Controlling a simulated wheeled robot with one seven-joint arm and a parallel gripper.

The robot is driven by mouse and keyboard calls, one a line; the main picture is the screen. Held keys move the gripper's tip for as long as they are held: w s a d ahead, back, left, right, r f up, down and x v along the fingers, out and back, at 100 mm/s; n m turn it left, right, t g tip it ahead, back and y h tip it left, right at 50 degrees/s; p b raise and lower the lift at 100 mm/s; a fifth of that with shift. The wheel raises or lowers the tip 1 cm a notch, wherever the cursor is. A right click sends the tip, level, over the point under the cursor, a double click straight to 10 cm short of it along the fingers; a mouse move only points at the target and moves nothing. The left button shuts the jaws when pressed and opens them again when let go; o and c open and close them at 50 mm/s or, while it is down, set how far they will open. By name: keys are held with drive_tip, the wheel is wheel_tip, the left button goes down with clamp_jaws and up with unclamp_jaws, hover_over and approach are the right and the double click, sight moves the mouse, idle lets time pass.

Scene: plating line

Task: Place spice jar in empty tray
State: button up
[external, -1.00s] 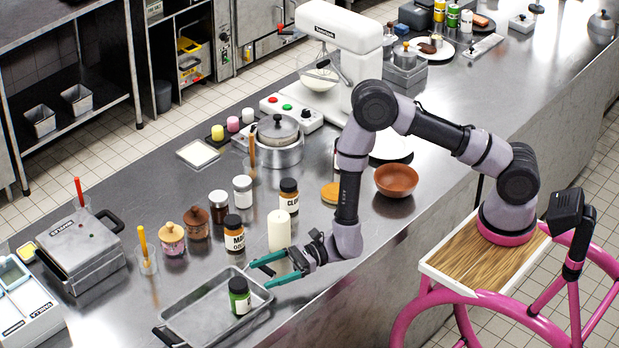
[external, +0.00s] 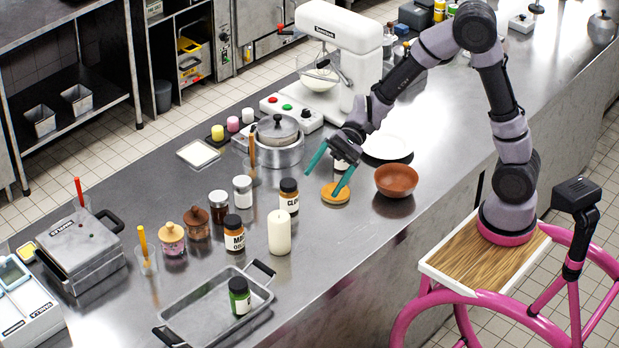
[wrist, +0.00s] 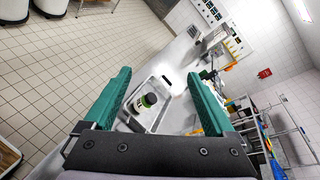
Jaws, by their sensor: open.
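A green spice jar (external: 239,295) with a black lid stands upright in the metal tray (external: 190,323) at the front left of the counter. Apart from the jar, the tray is bare. The jar (wrist: 149,100) and tray (wrist: 132,122) also show in the wrist view, between and beyond my fingers. My gripper (external: 328,173) is open and empty, with teal fingers spread, above the counter near the orange-brown round lid, well away from the tray. The gripper (wrist: 160,95) shows both fingers apart in the wrist view.
Left of my gripper stand a brown-labelled jar (external: 289,196), a white candle (external: 279,232) and several other jars. A brown bowl (external: 396,180) and white plate (external: 388,147) are to its right. A pot (external: 281,152) and a mixer (external: 340,50) stand behind. The counter's front strip is clear.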

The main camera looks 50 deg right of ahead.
drive_tip(key=s+d+r+n+t+h, duration=0.1)
drive_tip(key=s+d+r+t+h, duration=0.1)
drive_tip(key=d, duration=1)
drive_tip(key=s+d+r+n+t+h, duration=0.1)
drive_tip(key=d+t+h, duration=0.4)
drive_tip(key=d, duration=0.8)
drive_tip(key=s+d+r+n+t+h, duration=0.1)
drive_tip(key=s+d+r+t+h, duration=0.2)
drive_tip(key=d, duration=0.9)
wheel_tip(320, 180, up, 2)
drive_tip(key=s+h, duration=0.1)
drive_tip(key=h, duration=0.1)
drive_tip(key=shift+d+n+t+h, duration=0.3)
